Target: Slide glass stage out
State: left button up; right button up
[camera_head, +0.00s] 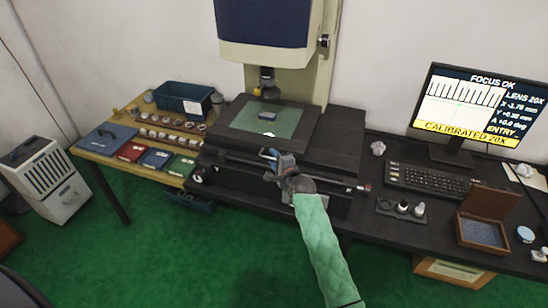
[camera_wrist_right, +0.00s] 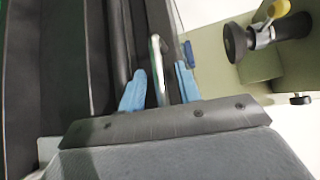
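The glass stage (camera_head: 284,127) is a greenish glass plate in a dark frame, under the lens (camera_head: 267,82) of the measuring machine. A small blue-grey block lies on the glass. My right gripper (camera_head: 270,154) is at the front edge of the stage. In the right wrist view, its two blue fingertips (camera_wrist_right: 160,88) stand apart on either side of a silver bar (camera_wrist_right: 156,60). A gap shows between the bar and the right-hand fingertip; contact on the other side is unclear. My left gripper is in neither view.
A monitor (camera_head: 480,105) and keyboard (camera_head: 428,179) stand on the dark table to the right, with an open wooden box (camera_head: 485,216). A side table on the left holds rings, coloured trays and a blue bin (camera_head: 184,98). Green floor lies in front.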

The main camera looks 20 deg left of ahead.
jog(key=shift+w, duration=0.1)
grip_shut()
